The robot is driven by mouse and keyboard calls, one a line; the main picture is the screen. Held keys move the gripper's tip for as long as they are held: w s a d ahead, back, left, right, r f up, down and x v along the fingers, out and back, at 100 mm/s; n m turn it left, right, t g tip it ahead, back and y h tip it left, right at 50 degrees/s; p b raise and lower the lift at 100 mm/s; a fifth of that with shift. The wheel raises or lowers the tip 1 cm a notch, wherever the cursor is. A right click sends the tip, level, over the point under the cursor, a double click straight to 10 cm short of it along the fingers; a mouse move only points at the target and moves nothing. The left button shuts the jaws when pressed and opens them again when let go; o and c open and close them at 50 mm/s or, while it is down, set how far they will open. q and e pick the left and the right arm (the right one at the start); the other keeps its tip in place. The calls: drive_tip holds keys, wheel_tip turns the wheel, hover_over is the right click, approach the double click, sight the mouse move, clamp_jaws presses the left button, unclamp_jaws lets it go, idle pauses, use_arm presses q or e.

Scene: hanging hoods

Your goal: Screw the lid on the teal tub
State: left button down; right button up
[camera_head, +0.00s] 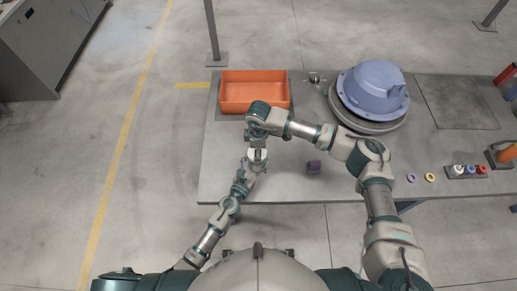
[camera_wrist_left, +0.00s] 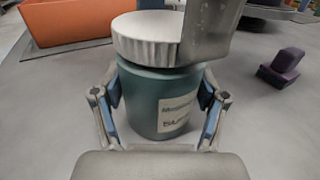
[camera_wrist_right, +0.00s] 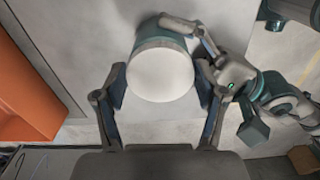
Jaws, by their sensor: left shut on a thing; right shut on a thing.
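The teal tub (camera_wrist_left: 160,100) stands upright with a pale label, between the fingers of my left gripper (camera_wrist_left: 160,105), which is shut on it. The white ribbed lid (camera_wrist_left: 148,38) sits over the tub's mouth, roughly level; I cannot tell how far its thread is engaged. My right gripper (camera_wrist_right: 161,88) is shut on the lid from above; the lid's round white top (camera_wrist_right: 161,74) shows between its fingers, with a teal strip of tub beyond. In the head view, both grippers meet at the table's left part and mostly hide the tub and lid.
An orange bin (camera_head: 254,91) stands behind the grippers. A blue housing (camera_head: 374,90) sits on a round base at the back. A purple block (camera_head: 313,167) lies right of the grippers. Small rings (camera_head: 430,177) and a rack of small bottles (camera_head: 467,171) are further right. The table's (camera_head: 330,188) front middle is mostly bare.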

drive_tip(key=shift+s+a+m, duration=0.1)
drive_tip(key=shift+m, duration=1.1)
drive_tip(key=o, duration=0.8)
drive_tip(key=shift+r, duration=0.15)
drive_tip(key=shift+r, duration=2.15)
drive_tip(key=shift+c, duration=0.3)
